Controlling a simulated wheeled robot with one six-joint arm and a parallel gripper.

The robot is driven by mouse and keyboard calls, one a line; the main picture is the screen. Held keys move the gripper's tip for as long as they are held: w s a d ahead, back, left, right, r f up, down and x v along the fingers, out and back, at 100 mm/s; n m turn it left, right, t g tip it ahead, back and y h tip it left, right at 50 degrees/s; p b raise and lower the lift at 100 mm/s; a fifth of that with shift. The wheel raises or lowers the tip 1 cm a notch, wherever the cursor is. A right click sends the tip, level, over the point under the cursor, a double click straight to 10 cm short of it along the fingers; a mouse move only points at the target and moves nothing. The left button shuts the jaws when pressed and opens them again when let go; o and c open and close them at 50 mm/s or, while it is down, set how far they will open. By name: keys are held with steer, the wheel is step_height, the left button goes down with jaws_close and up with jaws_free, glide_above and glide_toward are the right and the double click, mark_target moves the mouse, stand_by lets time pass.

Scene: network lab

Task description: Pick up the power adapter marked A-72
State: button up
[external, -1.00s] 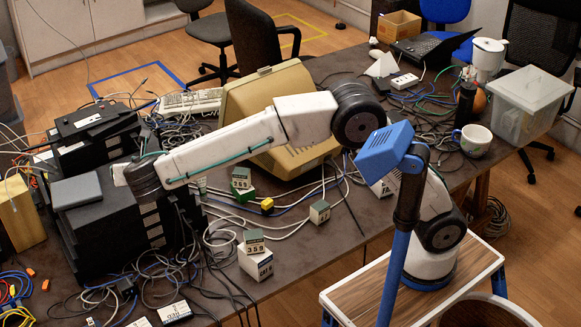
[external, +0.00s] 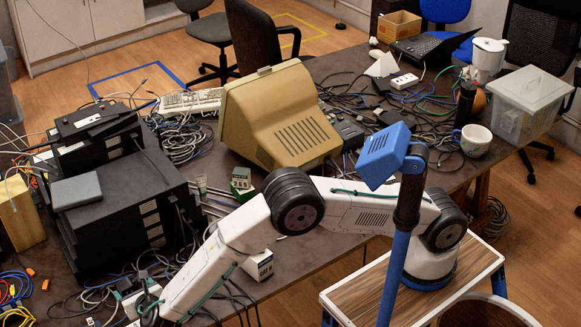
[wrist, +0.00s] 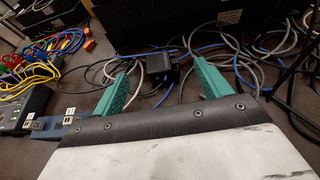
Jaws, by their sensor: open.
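My gripper (wrist: 163,80) shows in the wrist view with two green fingers spread apart and nothing held between them. Beyond and between the fingertips, a small black box-shaped adapter (wrist: 161,70) lies among cables on the table. I cannot read any marking on it. In the external view my gripper (external: 146,303) is low over the table's near left part, partly hidden by my arm. A white block with a dark label (external: 258,266) and a green block (external: 240,180) stand on the table; I cannot make out A-72 on either.
Black equipment (external: 130,205) stands behind my gripper. A beige monitor (external: 285,120) is farther back. Loose cables cover much of the table. In the wrist view, a blue piece with white labels (wrist: 66,120) and a grey device (wrist: 25,110) lie at the left.

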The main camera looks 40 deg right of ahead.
mark_target(128, 285)
steer(key=shift+w+f, duration=0.45)
steer(key=shift+f, duration=0.2)
steer(key=shift+w+f, duration=0.4)
steer(key=shift+f, duration=0.2)
steer(key=x, duration=0.6)
steer(key=shift+f, duration=0.1)
steer(key=c, duration=1.2)
steer(key=shift+o, duration=0.2)
